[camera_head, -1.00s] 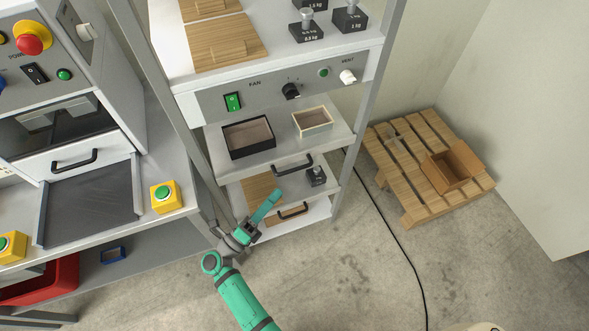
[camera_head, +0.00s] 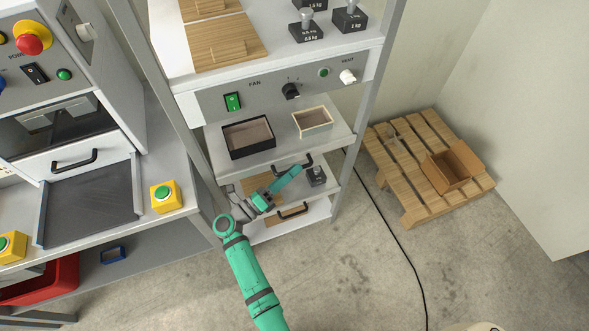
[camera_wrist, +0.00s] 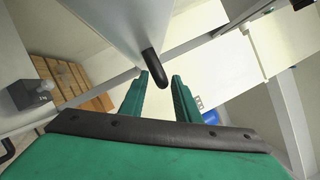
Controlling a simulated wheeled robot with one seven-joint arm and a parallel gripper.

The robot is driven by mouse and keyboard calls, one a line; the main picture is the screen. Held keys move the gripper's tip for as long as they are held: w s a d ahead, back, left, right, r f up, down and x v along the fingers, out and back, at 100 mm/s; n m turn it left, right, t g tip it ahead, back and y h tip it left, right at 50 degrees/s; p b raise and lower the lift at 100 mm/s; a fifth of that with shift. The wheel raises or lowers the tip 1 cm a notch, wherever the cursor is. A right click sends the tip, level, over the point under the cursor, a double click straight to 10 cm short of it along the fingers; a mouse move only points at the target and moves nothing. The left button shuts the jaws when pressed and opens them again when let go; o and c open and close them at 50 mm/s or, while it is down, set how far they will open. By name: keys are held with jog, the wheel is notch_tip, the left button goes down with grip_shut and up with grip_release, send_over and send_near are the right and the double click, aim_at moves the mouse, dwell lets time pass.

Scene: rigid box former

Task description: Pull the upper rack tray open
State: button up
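The upper rack tray (camera_head: 270,158) is a light grey shelf tray holding a black-rimmed box and a cream-rimmed box. Its black bar handle (camera_head: 305,162) is on the front edge, partly covered by my gripper. My gripper (camera_head: 296,172) is at this handle, reaching up from the lower left. In the wrist view my green fingers (camera_wrist: 160,78) are open and apart. The dark handle (camera_wrist: 152,65) shows between and just beyond the fingertips, below the pale tray (camera_wrist: 125,22). I cannot tell whether a finger touches it.
Just below is a lower tray with a wooden board (camera_head: 252,187), a dark weight (camera_head: 316,176) and its own black handle (camera_head: 292,211). Rack posts stand on both sides. A pallet (camera_head: 400,165) with an open carton (camera_head: 452,168) lies right. The floor in front is clear apart from a cable.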

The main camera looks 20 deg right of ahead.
jog(key=shift+w+d+r, duration=0.1)
jog(key=shift+w+d, duration=0.15)
jog(key=shift+d, duration=0.35)
grip_shut()
jog(key=shift+s+a, duration=0.1)
